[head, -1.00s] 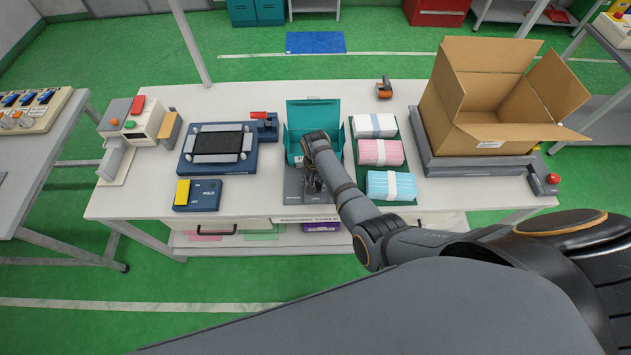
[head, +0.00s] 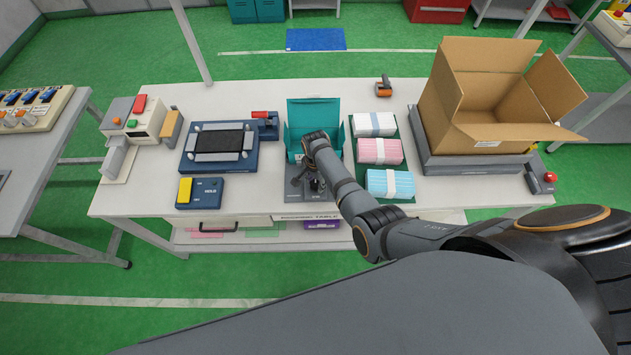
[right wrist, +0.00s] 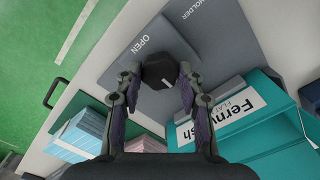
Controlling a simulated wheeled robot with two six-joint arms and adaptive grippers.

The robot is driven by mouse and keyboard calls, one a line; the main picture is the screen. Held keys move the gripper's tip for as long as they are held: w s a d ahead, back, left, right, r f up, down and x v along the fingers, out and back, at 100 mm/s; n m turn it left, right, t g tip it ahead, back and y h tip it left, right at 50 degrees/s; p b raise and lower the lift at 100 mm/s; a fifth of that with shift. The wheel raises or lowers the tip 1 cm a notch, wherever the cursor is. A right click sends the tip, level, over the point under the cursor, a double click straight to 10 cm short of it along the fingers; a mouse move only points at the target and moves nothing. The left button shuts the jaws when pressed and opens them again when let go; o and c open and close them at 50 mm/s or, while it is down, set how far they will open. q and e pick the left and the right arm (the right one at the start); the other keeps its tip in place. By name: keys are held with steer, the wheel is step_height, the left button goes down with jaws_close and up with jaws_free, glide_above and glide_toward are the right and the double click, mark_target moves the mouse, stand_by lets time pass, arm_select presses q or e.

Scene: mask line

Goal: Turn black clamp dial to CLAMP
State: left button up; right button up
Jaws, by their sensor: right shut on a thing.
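The black clamp dial (right wrist: 159,71) is a dark faceted knob on a grey plate (right wrist: 112,75) in the right wrist view. A short pale mark shows on its lower right part, on the side away from the printed word OPEN. No CLAMP label can be read. My right gripper (right wrist: 160,76) has one finger on each side of the dial and is shut on it. In the head view my right gripper (head: 315,184) is over the grey plate in front of the teal box (head: 313,113), and the dial is mostly hidden there. My left gripper is out of view.
Wrapped mask packs (head: 380,151) lie on a green tray just right of my arm. A blue fixture (head: 217,147) and a yellow-switch box (head: 200,192) stand left. An open carton (head: 480,100) stands right.

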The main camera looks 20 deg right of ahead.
mark_target(316, 184)
stand_by(0.4)
steer(key=o, duration=1.2)
step_height(316, 184, up, 12)
